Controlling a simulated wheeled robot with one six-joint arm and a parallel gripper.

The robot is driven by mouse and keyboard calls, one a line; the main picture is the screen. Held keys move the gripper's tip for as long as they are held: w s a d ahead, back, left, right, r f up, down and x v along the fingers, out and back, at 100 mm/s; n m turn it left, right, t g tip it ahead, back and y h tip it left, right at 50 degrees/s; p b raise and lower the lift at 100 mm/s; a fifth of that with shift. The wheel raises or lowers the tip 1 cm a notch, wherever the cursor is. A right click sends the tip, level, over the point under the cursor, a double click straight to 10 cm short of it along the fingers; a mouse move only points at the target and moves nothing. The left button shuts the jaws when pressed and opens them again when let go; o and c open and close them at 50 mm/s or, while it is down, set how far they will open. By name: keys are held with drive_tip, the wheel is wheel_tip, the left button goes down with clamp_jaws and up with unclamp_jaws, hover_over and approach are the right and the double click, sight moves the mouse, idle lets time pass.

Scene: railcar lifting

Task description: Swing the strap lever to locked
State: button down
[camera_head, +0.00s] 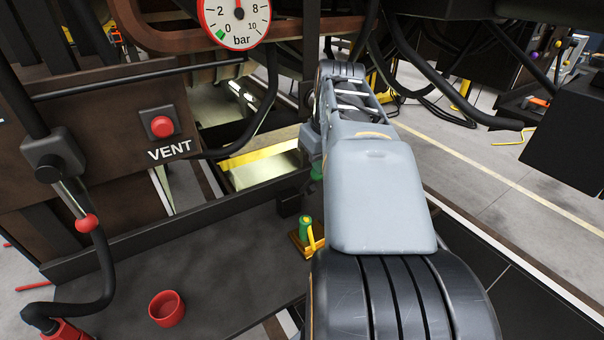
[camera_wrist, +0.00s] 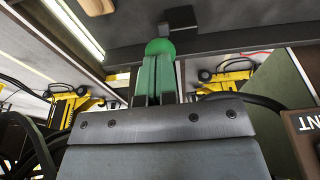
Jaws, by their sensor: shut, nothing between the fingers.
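A small upright green handle with a yellow bar (camera_head: 305,229) stands on a yellow base on the dark deck, in the middle of the head view. It looks like the strap lever, but its locked or unlocked marking cannot be read. My gripper (camera_head: 316,174) hangs at the far end of my arm, just beyond and above this handle in the picture. Its green fingers (camera_wrist: 157,76) are shut together and hold nothing. A rounded, brighter green shape shows at their ends in the wrist view. I cannot tell whether it touches them. My arm partly hides the area right of the handle.
A brown panel with a red VENT button (camera_head: 162,126) stands at left, under a bar gauge (camera_head: 236,16). A red cup (camera_head: 166,308) and a black hose (camera_head: 98,270) are on the near left. Cables hang at upper right. Grey floor (camera_head: 480,170) is open at right.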

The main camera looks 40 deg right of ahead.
drive_tip(key=shift+s+f, duration=0.3)
drive_tip(key=shift+s, duration=0.25)
drive_tip(key=shift+a+f+b, duration=0.1)
drive_tip(key=shift+b, duration=0.25)
drive_tip(key=shift+s+a+f+b, duration=0.1)
drive_tip(key=shift+s+f+b, duration=0.25)
drive_tip(key=shift+s, duration=0.1)
drive_tip(key=shift+s+f+b, duration=0.2)
drive_tip(key=shift+s+b, duration=0.15)
drive_tip(key=shift+s, duration=0.1)
drive_tip(key=shift+f, duration=0.1)
drive_tip(key=shift+s+a+f+b, duration=0.1)
drive_tip(key=shift+s+f+b, duration=0.55)
drive_tip(key=shift+s+b, duration=0.15)
drive_tip(key=shift+f, duration=0.15)
